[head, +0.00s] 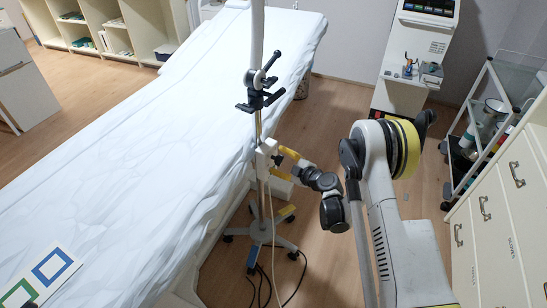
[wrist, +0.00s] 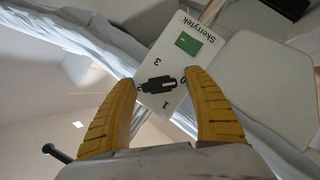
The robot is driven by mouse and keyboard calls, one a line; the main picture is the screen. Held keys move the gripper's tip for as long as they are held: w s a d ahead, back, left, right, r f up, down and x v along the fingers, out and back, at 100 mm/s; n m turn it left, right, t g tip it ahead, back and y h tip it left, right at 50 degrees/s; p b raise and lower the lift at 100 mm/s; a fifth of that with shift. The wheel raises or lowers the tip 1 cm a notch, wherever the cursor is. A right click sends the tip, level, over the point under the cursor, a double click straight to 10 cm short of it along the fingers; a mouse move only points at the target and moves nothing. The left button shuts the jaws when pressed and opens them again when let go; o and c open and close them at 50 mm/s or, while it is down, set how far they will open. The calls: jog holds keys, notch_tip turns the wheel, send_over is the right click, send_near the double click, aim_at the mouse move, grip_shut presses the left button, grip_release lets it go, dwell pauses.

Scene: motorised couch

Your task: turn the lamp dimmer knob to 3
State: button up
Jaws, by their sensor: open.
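The dimmer knob (wrist: 157,85) is a black bar-shaped knob on a white panel (wrist: 203,32) marked Skerrytek, with a green patch (wrist: 188,43). The panel shows upside down and tilted in the wrist view, with marks 3, 0 and 1 around the knob. The knob's bar lies roughly across the picture, its right end towards the 0. Which end is the pointer I cannot tell. My gripper (wrist: 160,80) is open, its yellow fingertips either side of the knob with gaps showing. In the head view my gripper (head: 283,157) is right beside the white box (head: 265,158) on the pole.
The lamp pole (head: 259,128) stands on a wheeled base (head: 263,232) with cables on the floor. A white-covered couch (head: 150,130) is close on the left. A trolley (head: 480,120) and drawers (head: 495,220) stand on the right. Open floor lies between.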

jog(key=shift+s+d, duration=0.1)
jog(key=c, duration=1.2)
jog(key=shift+r+m, duration=0.1)
jog(key=shift+m, duration=0.2)
jog(key=shift+m+g+y, duration=0.3)
jog(key=shift+m+g, duration=0.7)
jog(key=shift+m, duration=0.2)
jog(key=shift+o, duration=0.2)
jog(key=m+g+y, duration=0.1)
jog(key=m+g, duration=0.1)
jog(key=m, duration=0.1)
jog(key=shift+m, duration=0.4)
jog(key=m+g+y, duration=0.1)
jog(key=m+g, duration=0.1)
jog(key=m, duration=0.1)
jog(key=shift+w+m+y, duration=0.2)
jog(key=shift+m+y, duration=0.1)
jog(key=shift+y, duration=0.1)
jog(key=m+y, duration=0.1)
jog(key=m+g, duration=0.1)
jog(key=m, duration=0.1)
jog(key=shift+m+g+y, duration=0.3)
jog(key=shift+y, duration=0.1)
